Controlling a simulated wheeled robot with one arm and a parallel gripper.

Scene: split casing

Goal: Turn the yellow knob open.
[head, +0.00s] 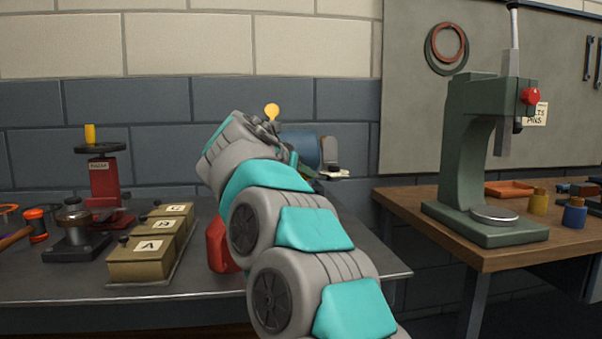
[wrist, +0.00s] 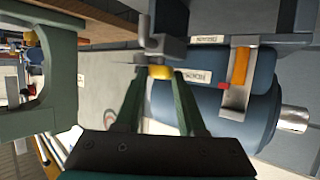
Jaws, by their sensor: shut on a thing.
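The yellow knob (wrist: 160,72) shows as a small yellow piece between the tips of my gripper (wrist: 159,76) in the wrist view. Both green fingers touch or nearly frame its sides, and my gripper is shut on it. A grey metal fitting stands just beyond it. A blue rounded casing (wrist: 212,108) lies right of the fingers, with an orange bar (wrist: 240,66) on a metal bracket.
On the metal bench (head: 60,288) stand a red stand with a black wheel (head: 103,178), khaki boxes (head: 143,258) and a red container (head: 218,243) close to my arm. A green press (head: 462,160) stands on the wooden table (head: 540,258) at right.

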